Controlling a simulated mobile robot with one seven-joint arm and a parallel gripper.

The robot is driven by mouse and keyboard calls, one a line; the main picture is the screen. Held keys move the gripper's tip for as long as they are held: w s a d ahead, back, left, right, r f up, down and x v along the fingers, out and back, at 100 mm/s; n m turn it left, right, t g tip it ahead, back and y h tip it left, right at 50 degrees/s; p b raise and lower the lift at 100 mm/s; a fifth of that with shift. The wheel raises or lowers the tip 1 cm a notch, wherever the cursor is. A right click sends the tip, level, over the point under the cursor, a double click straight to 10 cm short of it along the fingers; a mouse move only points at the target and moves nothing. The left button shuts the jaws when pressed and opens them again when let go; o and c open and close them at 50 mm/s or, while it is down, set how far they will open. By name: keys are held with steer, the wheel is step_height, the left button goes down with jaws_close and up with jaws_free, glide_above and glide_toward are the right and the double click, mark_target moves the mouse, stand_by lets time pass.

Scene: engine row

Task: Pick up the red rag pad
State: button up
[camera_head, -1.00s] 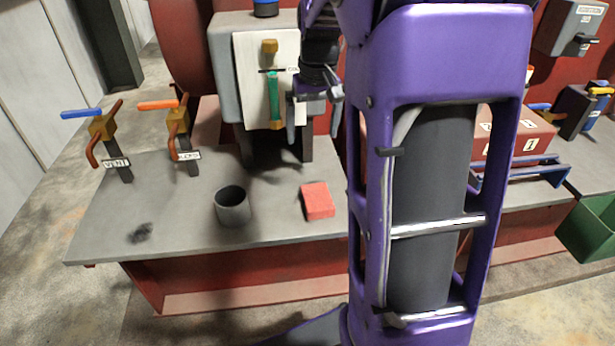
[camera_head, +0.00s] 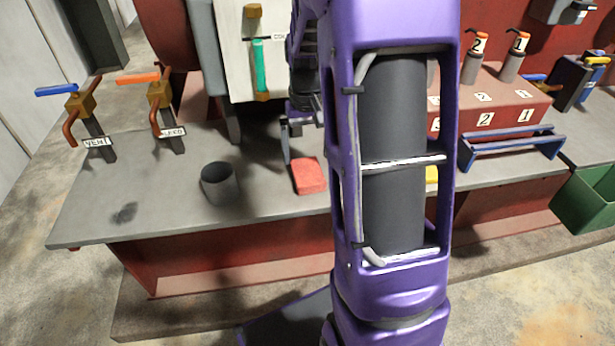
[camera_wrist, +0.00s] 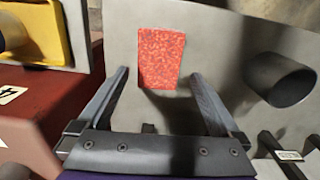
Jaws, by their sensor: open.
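The red rag pad (camera_head: 309,176) lies flat on the grey bench top, near its front edge, right of a dark cup. In the wrist view the pad (camera_wrist: 161,58) lies just beyond the fingertips, in line with the gap between them. My gripper (camera_wrist: 160,75) is open and empty, with one finger on each side of that gap. In the head view my gripper (camera_head: 300,145) is low over the bench just behind the pad, partly hidden by my purple arm. I cannot tell its exact height above the bench.
The dark open cup (camera_head: 219,184) stands left of the pad. Two valves with a blue handle (camera_head: 56,90) and an orange handle (camera_head: 137,78) stand further left. A red block with numbered bottles (camera_head: 490,100), a blue rack (camera_head: 512,148) and a green bin (camera_head: 588,198) are at the right.

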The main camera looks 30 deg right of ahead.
mark_target(308, 170)
step_height(308, 170, down, 5)
steer(key=shift+d+f+b, duration=0.1)
steer(key=shift+b, duration=0.5)
steer(key=shift+c, duration=0.3)
steer(key=c, duration=1)
step_height(308, 170, up, 10)
steer(key=shift+r+p, duration=0.1)
steer(key=shift+p, duration=0.95)
